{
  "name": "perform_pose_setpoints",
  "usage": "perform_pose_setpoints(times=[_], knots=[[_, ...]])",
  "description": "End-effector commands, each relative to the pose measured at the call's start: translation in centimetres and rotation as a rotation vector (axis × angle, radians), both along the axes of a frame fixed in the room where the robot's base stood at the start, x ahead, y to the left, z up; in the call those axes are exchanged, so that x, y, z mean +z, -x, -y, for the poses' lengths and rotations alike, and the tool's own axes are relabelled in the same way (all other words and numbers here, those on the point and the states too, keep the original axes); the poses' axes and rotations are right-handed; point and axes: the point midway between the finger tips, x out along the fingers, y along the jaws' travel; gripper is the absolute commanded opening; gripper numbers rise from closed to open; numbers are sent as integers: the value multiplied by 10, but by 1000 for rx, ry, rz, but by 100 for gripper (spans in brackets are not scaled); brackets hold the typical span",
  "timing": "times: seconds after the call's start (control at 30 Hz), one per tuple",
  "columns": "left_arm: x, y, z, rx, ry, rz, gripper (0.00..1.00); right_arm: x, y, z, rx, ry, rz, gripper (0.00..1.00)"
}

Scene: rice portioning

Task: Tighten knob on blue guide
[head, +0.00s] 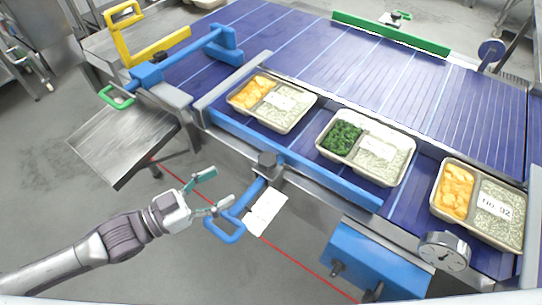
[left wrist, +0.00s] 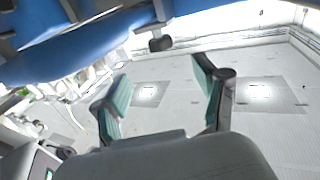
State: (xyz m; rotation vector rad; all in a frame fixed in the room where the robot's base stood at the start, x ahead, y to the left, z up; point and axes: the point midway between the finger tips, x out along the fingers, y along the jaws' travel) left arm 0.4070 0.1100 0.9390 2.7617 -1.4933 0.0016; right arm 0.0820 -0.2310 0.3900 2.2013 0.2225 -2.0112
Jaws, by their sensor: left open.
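The near blue guide (head: 300,165) runs along the front edge of the conveyor. A dark grey knob (head: 267,160) sits on its bracket, above a blue loop handle (head: 225,230). My left gripper (head: 210,192) is open and empty in front of the conveyor, left of the knob and close to the loop handle. In the left wrist view, its two green-padded fingers (left wrist: 162,88) are spread apart. A large blue part (left wrist: 80,42) crosses the top there, with a small dark knob-like piece (left wrist: 160,43) beyond the fingers. My right gripper is not in view.
Trays with rice and orange or green food, such as the middle tray (head: 365,148), stand on the blue belt (head: 390,80). A white tag (head: 266,212) hangs by the handle. A dial (head: 444,251) and blue box (head: 365,262) are at the lower right. A metal chute (head: 115,145) is at left.

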Motion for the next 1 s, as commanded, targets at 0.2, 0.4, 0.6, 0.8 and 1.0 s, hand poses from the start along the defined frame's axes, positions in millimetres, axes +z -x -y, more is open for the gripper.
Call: perform_pose_setpoints(times=[0.2,0.4,0.6,0.8,1.0], knots=[[5,-24,37,-1,5,5,72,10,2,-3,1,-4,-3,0],[4,-48,72,0,3,3,72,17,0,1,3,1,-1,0],[2,-64,96,1,-1,3,72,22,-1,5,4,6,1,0],[1,-70,106,0,-2,3,72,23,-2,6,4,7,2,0],[0,-70,106,0,-2,2,72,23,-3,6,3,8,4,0]])
